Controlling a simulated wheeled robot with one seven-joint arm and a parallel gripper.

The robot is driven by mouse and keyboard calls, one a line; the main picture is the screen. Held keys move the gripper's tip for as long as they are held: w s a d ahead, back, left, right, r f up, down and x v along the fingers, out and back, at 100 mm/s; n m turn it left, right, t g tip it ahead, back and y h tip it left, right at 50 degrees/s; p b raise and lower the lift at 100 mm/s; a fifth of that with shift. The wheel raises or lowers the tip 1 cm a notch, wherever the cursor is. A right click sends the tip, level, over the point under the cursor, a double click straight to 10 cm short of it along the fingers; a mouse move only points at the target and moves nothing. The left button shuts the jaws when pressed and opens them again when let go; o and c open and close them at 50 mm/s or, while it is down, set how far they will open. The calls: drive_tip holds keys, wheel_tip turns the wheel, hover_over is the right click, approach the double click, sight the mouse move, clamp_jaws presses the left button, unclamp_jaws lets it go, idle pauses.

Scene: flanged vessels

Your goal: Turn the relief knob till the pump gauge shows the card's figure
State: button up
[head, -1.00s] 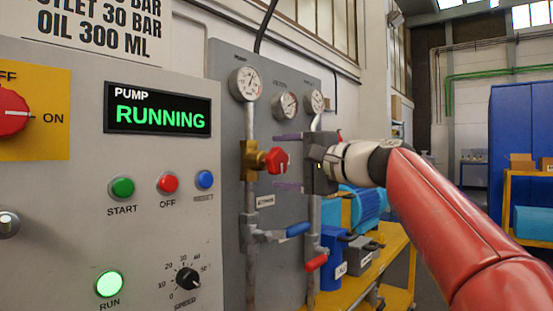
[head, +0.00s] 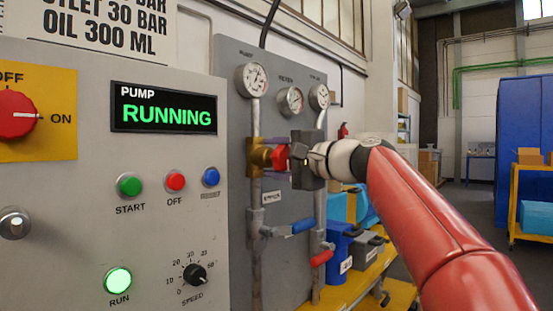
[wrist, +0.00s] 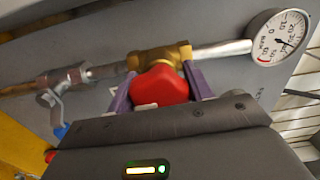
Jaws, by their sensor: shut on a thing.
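The red relief knob (head: 279,157) sits on a brass valve (head: 258,157) on the left pipe of the grey panel. My gripper (head: 288,155) is shut on the knob. In the wrist view the knob (wrist: 160,87) lies between my purple fingers, against the brass body (wrist: 160,57). The pump gauge (head: 252,79) is at the top of that pipe; it also shows at the upper right of the wrist view (wrist: 279,37), turned on its side. Its needle reading is too small to tell. The card (head: 95,30) reads "outlet 30 bar" and "oil 300 ml"; its top is cut off.
The control panel at left shows "PUMP RUNNING" (head: 164,107), a lit run lamp (head: 118,280) and a speed dial (head: 194,274). A blue-handled valve (head: 303,227) and a red-handled valve (head: 321,258) sit below the knob. Two more gauges (head: 291,101) (head: 320,96) are at right.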

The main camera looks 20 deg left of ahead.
sight(288, 159)
drive_tip(key=shift+n, duration=0.6)
drive_tip(key=o, duration=1)
drive_tip(key=shift+c, duration=0.2)
drive_tip(key=shift+d, duration=0.15)
drive_tip(key=b+v, duration=0.2)
drive_tip(key=v, duration=0.5)
drive_tip(key=shift+s+d, duration=0.15)
drive_tip(key=shift+d, duration=0.1)
